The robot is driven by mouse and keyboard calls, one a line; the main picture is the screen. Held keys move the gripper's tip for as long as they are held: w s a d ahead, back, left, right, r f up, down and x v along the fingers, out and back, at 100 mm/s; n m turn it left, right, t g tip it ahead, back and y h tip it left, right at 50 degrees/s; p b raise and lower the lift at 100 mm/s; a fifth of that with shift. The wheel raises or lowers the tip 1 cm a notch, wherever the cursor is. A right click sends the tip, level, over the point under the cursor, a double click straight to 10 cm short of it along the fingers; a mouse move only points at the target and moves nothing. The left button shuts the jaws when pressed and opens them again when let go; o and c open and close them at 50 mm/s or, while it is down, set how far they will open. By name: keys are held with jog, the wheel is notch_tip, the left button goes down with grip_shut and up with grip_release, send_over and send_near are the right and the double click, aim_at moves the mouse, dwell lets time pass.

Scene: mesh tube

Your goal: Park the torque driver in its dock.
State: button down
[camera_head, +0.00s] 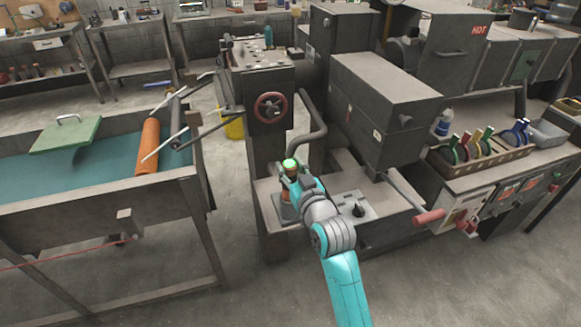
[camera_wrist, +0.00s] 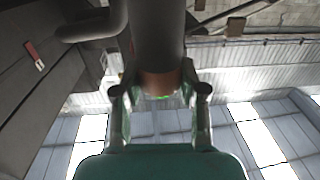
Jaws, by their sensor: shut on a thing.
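The torque driver appears to be the upright piece with a green top (camera_head: 290,163) at my gripper (camera_head: 291,178), over the bench ledge beside the machine column. In the wrist view its dark cylindrical body (camera_wrist: 156,30) and copper-coloured band sit between my two fingers (camera_wrist: 160,92), with a green glow beyond. My gripper is shut on it. I cannot make out the dock for certain.
A grey plate with a black knob (camera_head: 357,208) lies right of my gripper. A red handwheel (camera_head: 270,107) and a bent grey pipe (camera_head: 312,135) stand close behind. A red-handled lever (camera_head: 428,217) juts out at right. The teal-bedded table (camera_head: 60,188) is at left.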

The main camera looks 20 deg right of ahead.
jog(key=shift+f, duration=0.25)
dwell(0.4)
jog(key=c, duration=0.7)
grip_release()
jog(key=shift+o, duration=0.7)
jog(key=shift+f, duration=0.1)
jog(key=shift+f, duration=0.1)
jog(key=s, duration=1.2)
jog(key=shift+d, duration=0.45)
jog(key=s+f+g+h, duration=0.1)
jog(key=s+f, duration=0.7)
jog(key=s, duration=0.2)
jog(key=s+f+g, duration=0.1)
jog(key=s+f, duration=0.1)
jog(key=s, duration=1.3)
jog(key=s+f+g, duration=0.1)
jog(key=s, duration=1.5)
jog(key=shift+a+f+m, duration=0.35)
jog(key=shift+a+m, duration=0.05)
jog(key=shift+a, duration=0.05)
